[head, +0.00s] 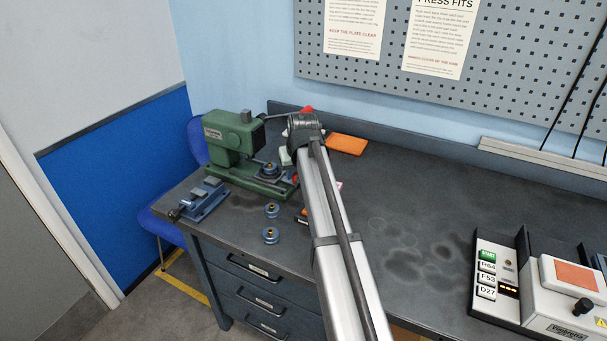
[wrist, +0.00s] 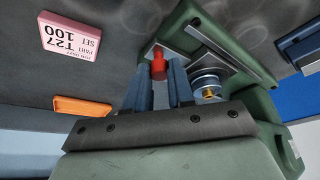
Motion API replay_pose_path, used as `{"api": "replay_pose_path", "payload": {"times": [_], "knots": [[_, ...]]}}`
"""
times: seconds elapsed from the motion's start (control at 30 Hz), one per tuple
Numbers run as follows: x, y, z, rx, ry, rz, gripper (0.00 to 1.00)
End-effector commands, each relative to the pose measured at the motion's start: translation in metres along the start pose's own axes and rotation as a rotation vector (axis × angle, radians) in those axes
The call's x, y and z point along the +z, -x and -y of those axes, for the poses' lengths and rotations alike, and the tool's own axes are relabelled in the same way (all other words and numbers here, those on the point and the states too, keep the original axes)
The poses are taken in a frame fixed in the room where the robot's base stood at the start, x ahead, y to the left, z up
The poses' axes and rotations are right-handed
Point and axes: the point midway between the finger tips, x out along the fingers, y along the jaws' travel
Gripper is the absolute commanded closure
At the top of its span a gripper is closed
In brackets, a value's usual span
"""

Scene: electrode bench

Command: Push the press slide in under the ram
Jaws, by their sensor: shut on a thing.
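The green press (head: 228,150) stands at the bench's left end, with its head over the left part of a green base. The metal slide (head: 283,177) lies on this base. A blue and brass round part (head: 269,169) sits on it, right of the press head and out from under it. In the wrist view the part (wrist: 206,84) shows beside my fingers. My gripper (wrist: 157,80) is shut on the slide's red knob (wrist: 158,62), its blue fingers on either side. My arm hides the gripper and knob in the head view.
A blue vise (head: 205,199) and two loose round parts (head: 271,210) are near the front edge. An orange tray (head: 346,144) and a pink card (wrist: 70,37) lie near the press. A boxed device (head: 565,285) stands at right. The bench middle is clear.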

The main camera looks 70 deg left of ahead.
Motion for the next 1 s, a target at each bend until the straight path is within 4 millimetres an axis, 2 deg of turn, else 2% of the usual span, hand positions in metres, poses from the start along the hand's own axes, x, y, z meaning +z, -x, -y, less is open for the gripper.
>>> {"api": "replay_pose_path", "payload": {"times": [0.03, 0.23, 0.33, 0.57, 0.6, 0.87, 1.0], "knots": [[-0.013, -0.005, 0.011, -0.003, 0.003, -0.001, 1.00], [-0.044, -0.017, 0.044, -0.002, 0.002, -0.001, 1.00], [-0.049, -0.019, 0.051, -0.001, 0.000, -0.002, 1.00], [-0.049, -0.019, 0.053, -0.004, 0.000, -0.005, 1.00], [-0.050, -0.019, 0.053, -0.005, 0.000, -0.006, 0.76], [-0.049, -0.019, 0.052, -0.003, 0.000, -0.004, 0.52], [-0.048, -0.019, 0.052, -0.002, 0.000, -0.002, 0.52]]}}
